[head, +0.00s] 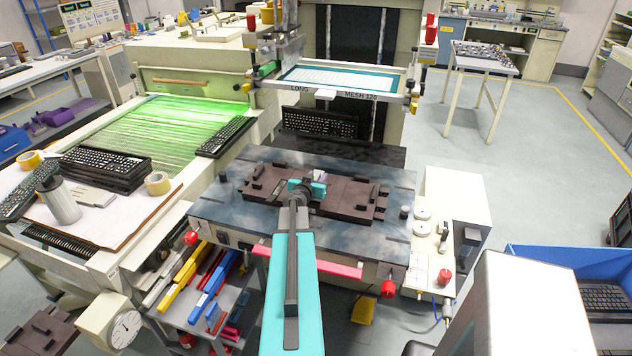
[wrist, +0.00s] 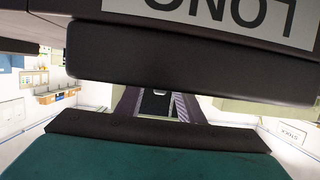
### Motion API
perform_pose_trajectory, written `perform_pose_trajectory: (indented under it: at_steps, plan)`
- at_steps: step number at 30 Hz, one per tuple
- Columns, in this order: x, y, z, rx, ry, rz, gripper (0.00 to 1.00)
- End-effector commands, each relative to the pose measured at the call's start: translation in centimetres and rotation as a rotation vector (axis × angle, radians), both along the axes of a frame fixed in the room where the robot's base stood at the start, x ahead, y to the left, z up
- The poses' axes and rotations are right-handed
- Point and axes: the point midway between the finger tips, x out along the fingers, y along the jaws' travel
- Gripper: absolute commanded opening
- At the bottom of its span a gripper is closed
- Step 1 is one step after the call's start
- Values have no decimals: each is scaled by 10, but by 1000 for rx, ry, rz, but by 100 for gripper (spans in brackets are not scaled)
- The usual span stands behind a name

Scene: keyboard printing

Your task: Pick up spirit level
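A long yellow bar (head: 184,278) lies on the lower shelf under the press table, left of my arm. It could be the spirit level, but no vial is clear at this size. A long blue bar (head: 214,288) lies beside it, just to the right. My gripper (head: 303,190) is over the dark plate on the press table, up and to the right of these bars and apart from them. In the wrist view, its dark finger pads (wrist: 165,110) stand apart with a gap between them. The room shows through the gap, and nothing is held.
The dark plate (head: 345,198) sits on the press table (head: 225,212), with a red bar (head: 330,269) along the front edge. A screen frame (head: 325,92) marked LONG hangs behind. A round dial (head: 125,328) stands left of the shelf (head: 182,312). A blue bin (head: 560,262) is at right.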

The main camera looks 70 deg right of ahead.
Motion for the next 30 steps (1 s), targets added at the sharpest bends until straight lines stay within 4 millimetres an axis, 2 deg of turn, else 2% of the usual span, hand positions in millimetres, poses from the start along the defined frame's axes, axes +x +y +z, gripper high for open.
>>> perform_pose_trajectory:
  at_steps: [7, 13, 23, 30]
  plan:
    - [-1, 0, 0, 0, 0, -1, 33]
    - [-1, 0, 0, 0, 0, -2, 0]
    - [-2, -1, 1, 0, 0, -2, 0]
    - [0, 0, 12, -1, 0, 0, 0]
